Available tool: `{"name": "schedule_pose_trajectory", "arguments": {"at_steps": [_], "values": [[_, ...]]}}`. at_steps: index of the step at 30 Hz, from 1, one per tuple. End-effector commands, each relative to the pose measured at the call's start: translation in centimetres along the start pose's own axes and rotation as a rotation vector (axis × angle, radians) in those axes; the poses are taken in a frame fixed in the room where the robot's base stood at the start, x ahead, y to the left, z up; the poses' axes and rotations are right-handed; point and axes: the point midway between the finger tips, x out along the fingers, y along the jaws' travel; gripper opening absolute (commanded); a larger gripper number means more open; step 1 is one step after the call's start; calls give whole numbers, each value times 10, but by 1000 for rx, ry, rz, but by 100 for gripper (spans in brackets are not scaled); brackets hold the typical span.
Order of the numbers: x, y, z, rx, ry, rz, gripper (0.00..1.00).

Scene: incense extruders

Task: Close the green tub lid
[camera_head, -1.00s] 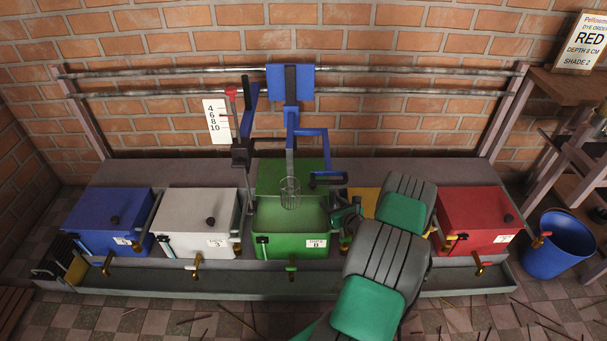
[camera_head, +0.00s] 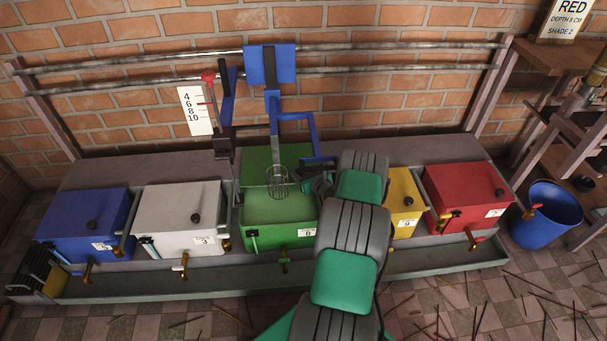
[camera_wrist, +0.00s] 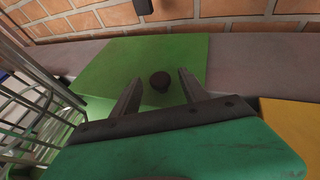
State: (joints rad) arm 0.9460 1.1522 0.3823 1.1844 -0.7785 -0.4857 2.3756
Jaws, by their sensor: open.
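The green tub (camera_head: 281,232) stands in the middle of the row with its top open. Its green lid (camera_head: 262,157) is raised at the tub's back; it also fills the middle of the wrist view (camera_wrist: 195,58). A dark round knob (camera_wrist: 160,82) sits on the lid face. My gripper (camera_wrist: 160,79) is open, with one finger on each side of the knob; whether the fingers touch it I cannot tell. In the head view my gripper (camera_head: 314,183) is at the tub's right rear, partly hidden by my arm.
A wire basket (camera_head: 278,183) hangs over the tub's opening from a blue bracket (camera_head: 296,117), close left of my gripper. Closed white (camera_head: 178,214), blue (camera_head: 85,222), yellow (camera_head: 404,214) and red (camera_head: 468,194) tubs flank it. A brick wall (camera_head: 130,60) stands behind.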

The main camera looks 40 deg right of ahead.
Motion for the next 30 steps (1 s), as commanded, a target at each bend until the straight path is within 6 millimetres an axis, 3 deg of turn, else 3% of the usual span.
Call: {"name": "schedule_pose_trajectory", "arguments": {"at_steps": [2,20,30], "values": [[0,1,0,0,0,1,50],[0,1,0,-1,0,2,1],[0,1,0,-1,0,1,0]]}}
